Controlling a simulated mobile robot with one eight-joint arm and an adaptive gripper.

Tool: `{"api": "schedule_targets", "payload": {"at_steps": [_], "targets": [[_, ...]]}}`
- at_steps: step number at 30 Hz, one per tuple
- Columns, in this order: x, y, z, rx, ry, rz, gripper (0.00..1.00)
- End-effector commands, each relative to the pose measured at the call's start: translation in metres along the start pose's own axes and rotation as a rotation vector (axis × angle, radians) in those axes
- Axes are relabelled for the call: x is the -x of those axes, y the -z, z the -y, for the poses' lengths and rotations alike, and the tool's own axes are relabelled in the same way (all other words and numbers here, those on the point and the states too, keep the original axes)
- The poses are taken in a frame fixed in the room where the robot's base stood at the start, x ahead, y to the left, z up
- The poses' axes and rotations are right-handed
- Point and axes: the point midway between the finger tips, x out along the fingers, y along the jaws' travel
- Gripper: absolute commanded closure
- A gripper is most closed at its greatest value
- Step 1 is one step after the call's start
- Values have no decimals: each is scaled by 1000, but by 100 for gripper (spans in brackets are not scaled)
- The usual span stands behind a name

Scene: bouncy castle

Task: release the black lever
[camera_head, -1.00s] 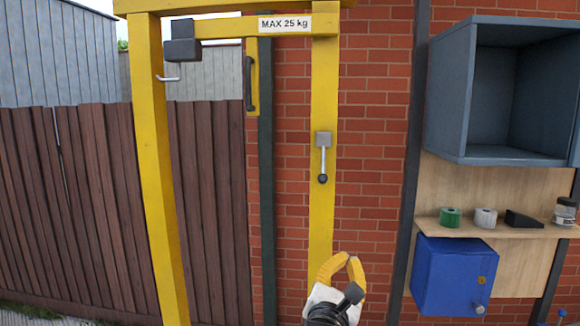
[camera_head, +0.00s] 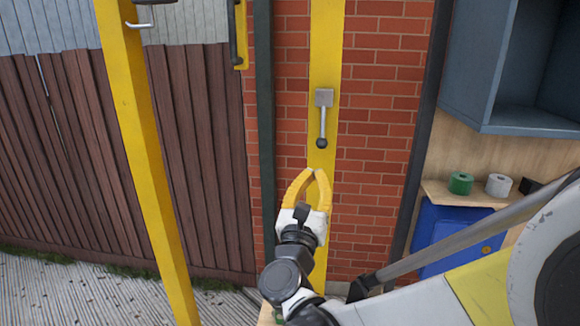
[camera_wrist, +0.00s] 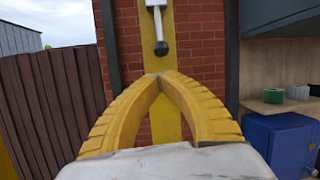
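The black lever (camera_head: 322,130) is a metal rod with a black ball knob, hanging straight down from a grey bracket on a yellow post (camera_head: 326,60). In the wrist view the lever (camera_wrist: 159,35) shows straight ahead, above the fingertips. My gripper (camera_head: 316,172) has yellow fingers and is just below the knob in the head view. Its tips meet, or nearly meet, with nothing between them; the wrist view shows the same (camera_wrist: 160,76). The gripper appears apart from the lever; the exact depth gap cannot be told.
A brick wall (camera_head: 380,150) stands behind the post. A second yellow post (camera_head: 145,150) and a brown fence (camera_head: 70,150) are at left. At right are a grey open cabinet (camera_head: 510,70), a shelf with tape rolls (camera_head: 460,183), and a blue box (camera_head: 440,230).

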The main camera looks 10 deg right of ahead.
Motion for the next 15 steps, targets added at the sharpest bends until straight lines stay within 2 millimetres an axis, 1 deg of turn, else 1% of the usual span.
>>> {"api": "schedule_targets", "payload": {"at_steps": [1,3,9,12,15], "targets": [[-10,-1,1,2,3,0,100],[-23,-1,1,0,4,-1,100],[-59,-1,1,0,3,-1,100],[-72,0,1,-1,1,-1,100],[-80,0,1,-2,1,-1,100]]}}
